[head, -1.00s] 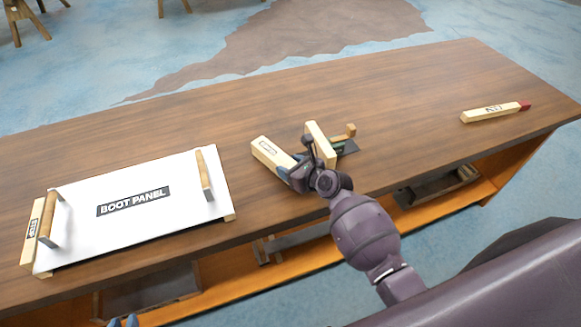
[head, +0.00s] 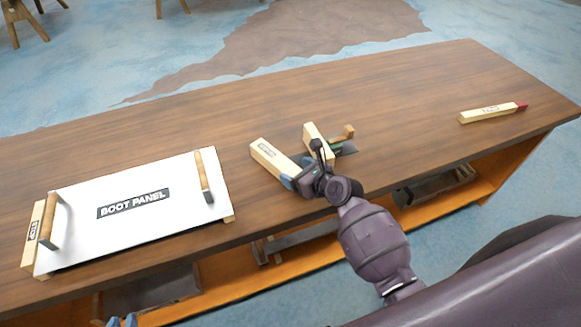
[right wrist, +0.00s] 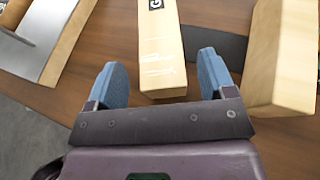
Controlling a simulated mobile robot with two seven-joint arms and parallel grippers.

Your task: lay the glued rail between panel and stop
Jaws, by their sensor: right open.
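The white boot panel (head: 135,220) lies flat at the left of the bench, with two wooden handles. A pale labelled block (head: 32,236) lies along its left edge. Right of the panel a pale labelled rail (head: 266,153) lies on the bench; it also shows in the right wrist view (right wrist: 160,45). My right gripper (right wrist: 163,82) is open, its blue fingers on either side of the rail's near end, with gaps visible. In the head view this gripper (head: 302,172) partly hides that end. Only the fingertips of my left gripper (head: 122,321) show, at the bottom edge.
A second pale block (head: 314,142) stands close right of the rail, beside a dark plate and a small wooden piece (head: 348,132). A red-tipped pale stick (head: 490,113) lies at the far right. The bench's back is clear.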

